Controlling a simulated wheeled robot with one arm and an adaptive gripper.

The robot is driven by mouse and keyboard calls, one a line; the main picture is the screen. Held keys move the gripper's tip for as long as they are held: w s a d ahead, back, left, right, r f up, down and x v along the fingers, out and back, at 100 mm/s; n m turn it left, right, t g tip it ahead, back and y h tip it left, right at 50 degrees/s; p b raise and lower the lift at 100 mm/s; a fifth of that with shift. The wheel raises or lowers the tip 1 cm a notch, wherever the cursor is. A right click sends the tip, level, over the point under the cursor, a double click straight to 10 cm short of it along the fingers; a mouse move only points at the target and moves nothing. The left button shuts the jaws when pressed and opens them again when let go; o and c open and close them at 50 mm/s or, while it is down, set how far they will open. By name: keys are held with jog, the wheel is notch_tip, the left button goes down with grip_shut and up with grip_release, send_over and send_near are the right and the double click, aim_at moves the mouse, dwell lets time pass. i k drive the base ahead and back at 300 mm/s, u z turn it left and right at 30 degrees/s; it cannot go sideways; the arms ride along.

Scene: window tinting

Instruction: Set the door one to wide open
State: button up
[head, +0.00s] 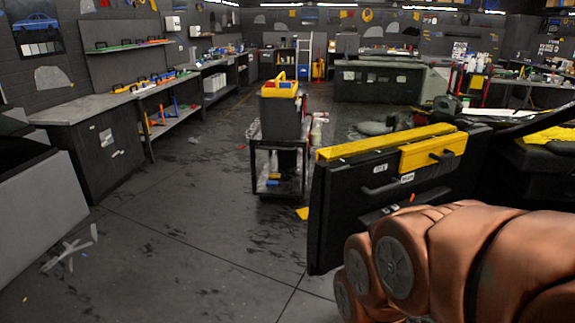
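A black car door (335,215) with a yellow top edge and a yellow block with a dark handle stands at centre right in the head view. Its handle side faces me, and its free end points left. It stands out from the dark car body (535,165) at the right, so it is at least partly open; how wide I cannot tell. The hinge side is unclear. My copper-coloured arm crosses the lower right, in front of the door, and hides its lower right part. My gripper is not visible.
A black cart (262,160) with a yellow-topped bin stands behind the door's free end. Workbenches (85,110) line the left wall. A grey panel (45,215) is at the near left. The floor (190,240) left of the door is mostly clear, with scraps (72,248).

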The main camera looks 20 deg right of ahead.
aim_at(347, 195)
jog(key=u, duration=0.35)
jog(key=i, duration=2.65)
jog(key=z, duration=0.1)
